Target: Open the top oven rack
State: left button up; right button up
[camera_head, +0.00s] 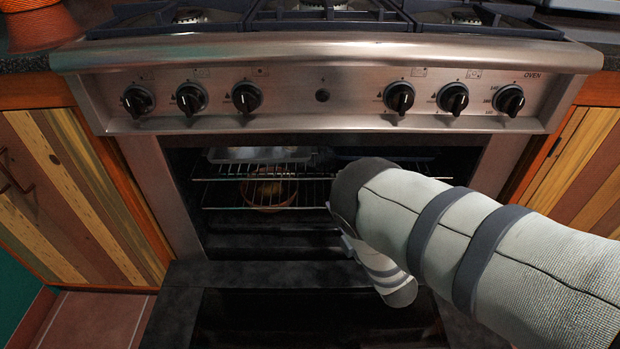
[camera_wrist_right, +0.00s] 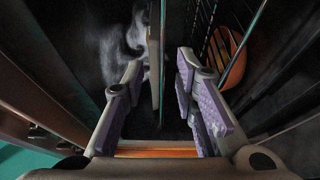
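The oven (camera_head: 185,225) stands open with its door (camera_head: 180,320) folded down. Inside, the top rack (camera_head: 222,179) is a wire shelf, apparently pushed in. My right arm reaches into the opening from the right and hides part of both racks; its gripper is hidden behind the arm in the head view. In the right wrist view my right gripper (camera_wrist_right: 160,75) is open, its purple-padded fingers apart. A thin upright edge and a thin bar show between or just beyond the fingers; I cannot tell if either touches them. My left gripper is not in view.
A shallow metal tray (camera_head: 260,154) sits on the top rack. A brown-orange bowl (camera_head: 268,195) is on the lower rack (camera_head: 225,207) and shows in the right wrist view (camera_wrist_right: 235,62). Knobs (camera_head: 247,97) and a thick front rail (camera_head: 320,54) lie above the opening.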

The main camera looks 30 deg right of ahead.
aim_at(324, 178)
jog(key=w, duration=0.2)
jog(key=w+b, duration=0.1)
jog(key=w, duration=0.5)
jog(key=shift+w+d+f+b, duration=0.1)
jog(key=shift+w+d+b, duration=0.1)
jog(key=shift+d+b, duration=0.1)
grip_shut()
